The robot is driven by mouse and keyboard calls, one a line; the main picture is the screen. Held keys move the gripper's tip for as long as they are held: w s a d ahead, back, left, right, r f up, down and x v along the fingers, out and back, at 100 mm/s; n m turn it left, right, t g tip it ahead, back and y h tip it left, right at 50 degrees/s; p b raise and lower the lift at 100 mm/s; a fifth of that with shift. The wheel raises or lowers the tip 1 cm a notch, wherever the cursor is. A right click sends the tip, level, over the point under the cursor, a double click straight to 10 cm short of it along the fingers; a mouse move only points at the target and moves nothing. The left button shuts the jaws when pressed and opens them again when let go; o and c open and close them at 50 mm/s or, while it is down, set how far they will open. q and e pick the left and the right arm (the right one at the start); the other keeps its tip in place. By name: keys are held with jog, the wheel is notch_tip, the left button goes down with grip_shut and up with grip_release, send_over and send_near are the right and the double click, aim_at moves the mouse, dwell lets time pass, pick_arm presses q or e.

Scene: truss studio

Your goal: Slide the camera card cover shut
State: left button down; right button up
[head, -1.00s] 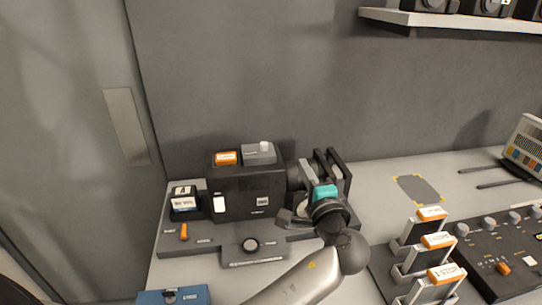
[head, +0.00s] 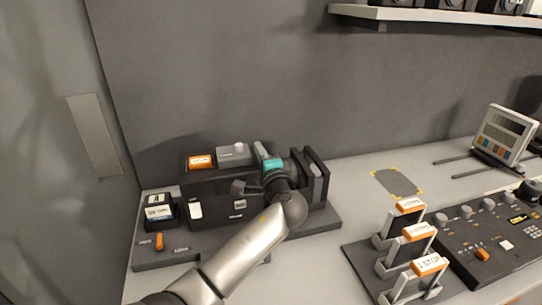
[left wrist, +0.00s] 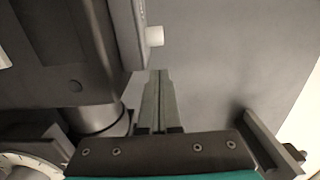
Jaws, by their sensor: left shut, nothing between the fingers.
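The dark camera body (head: 211,190) stands on a dark base plate at the back left of the bench. A grey block with a pale knob (head: 234,154) sits on its top. In the left wrist view, a grey strip with a white knob (left wrist: 154,36) runs along the camera's edge. I cannot tell for sure which part is the card cover. My left gripper (head: 259,148), with a teal band, is beside the camera's right end and hides part of it. In the left wrist view, its fingers (left wrist: 157,75) are together and empty, just below the knob, apparently not touching it.
An orange-topped block (head: 200,161) is on the camera, and a labelled card box (head: 159,209) stands to its left. A dark upright frame (head: 316,178) is close right of my gripper. Orange-topped stands (head: 418,231) and a control panel (head: 495,235) lie to the right.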

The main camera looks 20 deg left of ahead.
aim_at(215, 169)
pick_arm(q)
jog(key=shift+s+a, duration=0.55)
jog(key=shift+a, duration=0.35)
jog(key=shift+s+a, duration=0.1)
jog(key=shift+a, duration=0.05)
jog(key=s+a+p, duration=0.1)
jog(key=s+a, duration=0.1)
jog(key=s+a+p, duration=0.1)
jog(key=s+a, duration=0.1)
jog(key=s+a+p, duration=0.1)
jog(key=a, duration=0.2)
jog(key=shift+s+r, duration=0.1)
jog(key=shift+s, duration=0.3)
